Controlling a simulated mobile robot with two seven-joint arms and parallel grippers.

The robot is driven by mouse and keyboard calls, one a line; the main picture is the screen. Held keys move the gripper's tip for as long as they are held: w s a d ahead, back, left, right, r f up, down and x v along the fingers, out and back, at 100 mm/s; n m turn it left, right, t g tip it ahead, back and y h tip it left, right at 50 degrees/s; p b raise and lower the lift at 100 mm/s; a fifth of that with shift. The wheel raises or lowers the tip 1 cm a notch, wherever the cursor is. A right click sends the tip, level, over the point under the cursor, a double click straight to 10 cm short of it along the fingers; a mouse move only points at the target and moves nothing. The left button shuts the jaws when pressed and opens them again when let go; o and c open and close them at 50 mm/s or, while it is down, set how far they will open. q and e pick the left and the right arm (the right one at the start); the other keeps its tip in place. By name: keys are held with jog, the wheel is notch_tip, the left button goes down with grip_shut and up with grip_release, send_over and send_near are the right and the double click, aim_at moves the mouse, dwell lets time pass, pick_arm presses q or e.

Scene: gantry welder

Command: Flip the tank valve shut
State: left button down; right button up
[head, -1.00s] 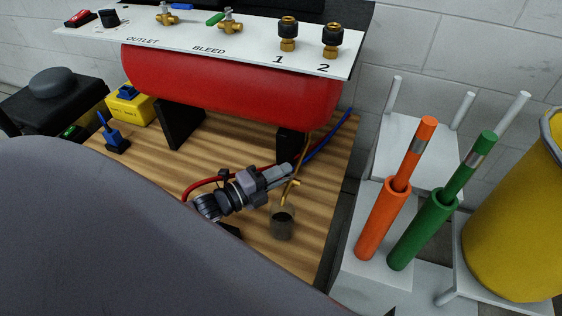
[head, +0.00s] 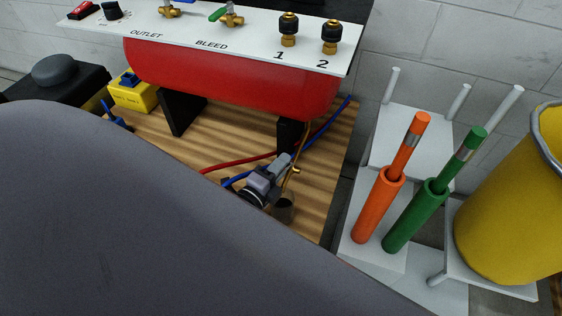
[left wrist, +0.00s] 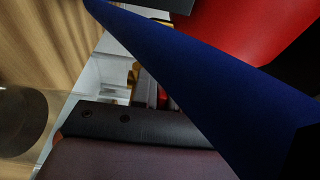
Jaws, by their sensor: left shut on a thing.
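The red tank (head: 225,85) lies under the white panel. A thin brass drain pipe (head: 302,147) comes down from its right end, with a small brass piece of the tank valve (head: 296,170) showing beside it. My left gripper (head: 284,158) points up and right at this valve. Its jaws are shut, apparently on the valve's handle, which they hide. In the left wrist view, a broad dark blue hose (left wrist: 195,85) crosses close to the camera and covers much of the jaws. My right gripper is not in view.
A cup (head: 284,208) stands below the pipe. A red hose (head: 238,162) and a blue hose (head: 325,125) run near the gripper. A black tank foot (head: 289,133) is close behind. Orange (head: 378,205) and green (head: 415,218) tubes stand at right.

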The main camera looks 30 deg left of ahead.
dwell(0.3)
pick_arm(q)
jog(key=c, duration=1.2)
grip_release()
jog(key=shift+s+p, duration=0.65)
jog(key=shift+s, duration=2.9)
